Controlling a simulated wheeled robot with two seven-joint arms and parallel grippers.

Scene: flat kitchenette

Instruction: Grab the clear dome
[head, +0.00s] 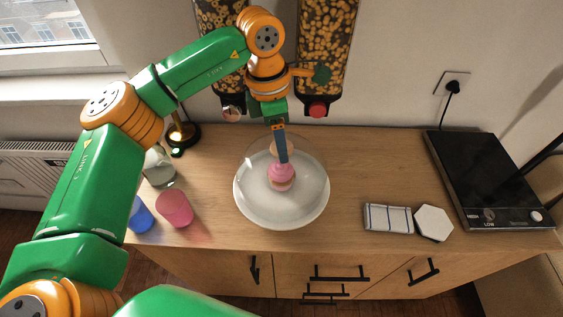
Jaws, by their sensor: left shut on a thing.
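The clear dome (309,158) is a see-through cover over a round white plate (245,208) in the middle of the wooden counter. A pink cupcake-like item (281,177) shows through it on the plate. My left gripper (282,155) points down from above and is shut at the top of the dome, on what looks like its knob. The fingers hide part of the knob. I cannot tell whether the dome's rim touches the plate. My right gripper is not in view.
A pink cup (175,208), a blue cup (140,216) and a glass jar (159,168) stand left. A folded cloth (388,218), white hexagonal coaster (433,223) and black cooktop (484,178) lie right. Two cereal dispensers (326,45) hang behind my arm.

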